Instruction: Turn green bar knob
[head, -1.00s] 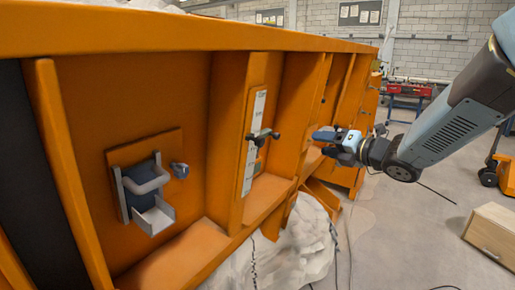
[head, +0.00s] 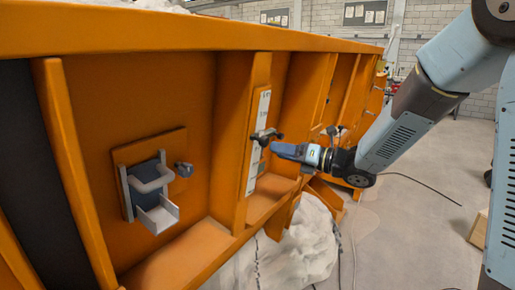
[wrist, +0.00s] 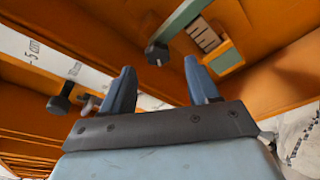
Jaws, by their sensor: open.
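In the wrist view a pale green bar (wrist: 182,20) slants across the orange frame, with a dark faceted knob (wrist: 157,54) near its lower end. The knob shows beyond my gripper (wrist: 158,66), in the gap between the two blue fingers. The fingers are apart with nothing between them; I see no contact with the knob. In the head view my gripper (head: 280,149) is beside a dark handle (head: 265,136) on the white scale strip. The green bar cannot be made out clearly in the head view.
The orange sandbed wall (head: 180,75) has upright ribs close to my gripper. A grey bracket (head: 152,190) is on a plate at left. A scale strip (wrist: 52,58) and another dark knob (wrist: 59,104) are left in the wrist view. Open floor (head: 405,225) lies at right.

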